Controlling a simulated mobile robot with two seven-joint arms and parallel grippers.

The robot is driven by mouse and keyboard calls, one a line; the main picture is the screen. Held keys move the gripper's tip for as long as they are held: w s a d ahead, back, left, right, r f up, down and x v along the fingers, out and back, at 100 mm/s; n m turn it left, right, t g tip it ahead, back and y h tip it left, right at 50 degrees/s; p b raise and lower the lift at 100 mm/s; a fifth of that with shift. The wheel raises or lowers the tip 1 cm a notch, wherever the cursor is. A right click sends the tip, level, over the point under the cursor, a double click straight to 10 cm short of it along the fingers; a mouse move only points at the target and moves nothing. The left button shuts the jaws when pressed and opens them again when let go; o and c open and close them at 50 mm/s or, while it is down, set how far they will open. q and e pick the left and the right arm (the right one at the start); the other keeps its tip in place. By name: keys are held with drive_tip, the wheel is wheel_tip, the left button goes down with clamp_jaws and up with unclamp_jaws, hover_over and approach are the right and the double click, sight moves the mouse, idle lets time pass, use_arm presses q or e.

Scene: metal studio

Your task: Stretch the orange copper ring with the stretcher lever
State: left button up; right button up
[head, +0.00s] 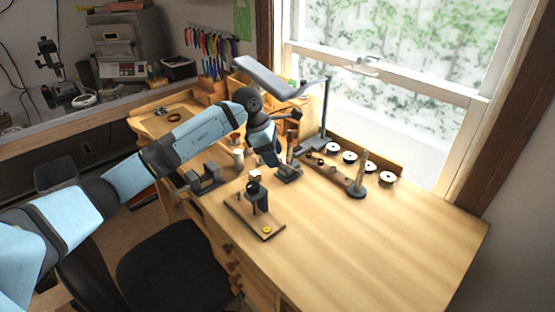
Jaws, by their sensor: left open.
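My left arm reaches in from the left over the bench. Its gripper (276,163) points down beside a dark upright tool (290,174) with a dark base and a brownish post, which may be the stretcher. A dark lever-like bar (287,116) shows behind my wrist; I cannot tell if it belongs to that tool. My left gripper is open, its fingers small and partly merged with the tool. I cannot pick out the orange copper ring for certain. My right gripper is not in view.
A wooden board (272,234) carries a dark post device and a small yellow piece. The right bench top (400,235) is clear.

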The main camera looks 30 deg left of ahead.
use_arm(q)
drive_tip(key=shift+x, duration=1.45)
drive_tip(key=shift+c, duration=0.5)
clamp_jaws()
drive_tip(key=shift+w+d+r+g+p, duration=0.15)
drive_tip(key=shift+w+r+g+p, duration=0.2)
drive_tip(key=shift+w+r+g, duration=0.15)
drive_tip(key=shift+w+r, duration=0.15)
drive_tip(key=shift+w+d+r+b, duration=0.15)
drive_tip(key=shift+w+d+b, duration=0.1)
drive_tip(key=shift+b, duration=0.1)
drive_tip(key=shift+w+r, duration=0.15)
drive_tip(key=shift+r, duration=0.15)
